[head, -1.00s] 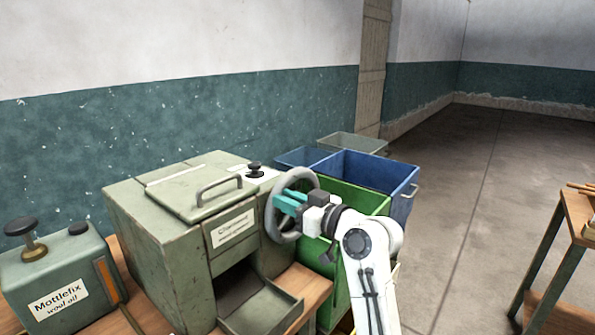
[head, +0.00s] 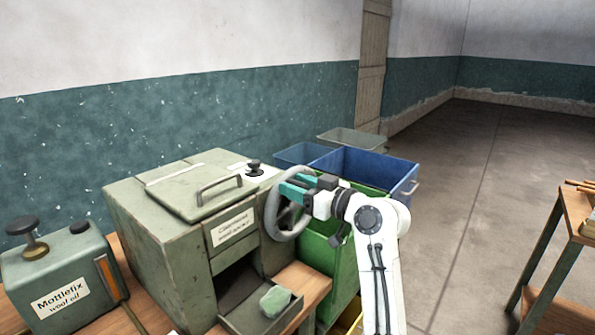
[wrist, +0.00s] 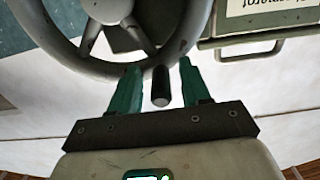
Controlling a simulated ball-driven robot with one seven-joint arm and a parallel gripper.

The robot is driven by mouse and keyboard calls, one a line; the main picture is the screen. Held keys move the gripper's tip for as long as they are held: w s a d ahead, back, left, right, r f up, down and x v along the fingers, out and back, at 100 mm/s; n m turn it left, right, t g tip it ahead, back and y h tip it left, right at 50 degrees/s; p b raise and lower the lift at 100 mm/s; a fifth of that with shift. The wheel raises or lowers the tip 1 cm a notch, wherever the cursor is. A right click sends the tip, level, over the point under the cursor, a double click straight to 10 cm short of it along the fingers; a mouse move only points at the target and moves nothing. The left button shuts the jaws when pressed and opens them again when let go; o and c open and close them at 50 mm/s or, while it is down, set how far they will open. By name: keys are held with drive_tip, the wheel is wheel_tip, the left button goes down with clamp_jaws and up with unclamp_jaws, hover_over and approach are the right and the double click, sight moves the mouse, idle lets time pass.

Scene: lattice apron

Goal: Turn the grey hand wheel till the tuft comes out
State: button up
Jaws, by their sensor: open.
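The grey hand wheel (head: 272,215) stands on the right side of the grey-green machine (head: 165,255); its rim and spokes also show in the wrist view (wrist: 65,55). My gripper (head: 290,188) is at the upper part of the wheel. In the wrist view its green fingers (wrist: 160,88) are apart, with the wheel's dark handle (wrist: 161,85) between them and a gap on each side. A pale green tuft (head: 275,301) lies in the tray (head: 247,322) at the front of the machine.
A green oil can (head: 55,275) labelled Mottlefix stands left of the machine on the wooden bench (head: 310,283). Blue (head: 372,170) and green bins (head: 340,262) stand behind and beside my arm. Open floor lies to the right, before another bench (head: 575,225).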

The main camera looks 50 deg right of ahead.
drive_tip(key=s, duration=0.8)
idle(0.4)
idle(0.7)
drive_tip(key=s+a+f+g, duration=0.25)
drive_tip(key=a+f, duration=0.25)
drive_tip(key=f, duration=0.3)
drive_tip(key=s+a+f+g+y, duration=0.1)
drive_tip(key=a+f+g, duration=0.3)
drive_tip(key=f, duration=0.4)
drive_tip(key=s+a+f+g, duration=0.25)
drive_tip(key=a+f, duration=0.25)
drive_tip(key=f, duration=0.3)
drive_tip(key=s+a+f+g+h, duration=0.1)
drive_tip(key=s+a+f+g, duration=0.2)
drive_tip(key=s, duration=0.6)
drive_tip(key=s+a+f+g, duration=0.3)
drive_tip(key=s+f+g, duration=0.2)
drive_tip(key=s+f, duration=0.3)
drive_tip(key=shift+s+f+m+h, duration=0.3)
drive_tip(key=shift+s+m+h, duration=0.1)
drive_tip(key=shift+s, duration=0.15)
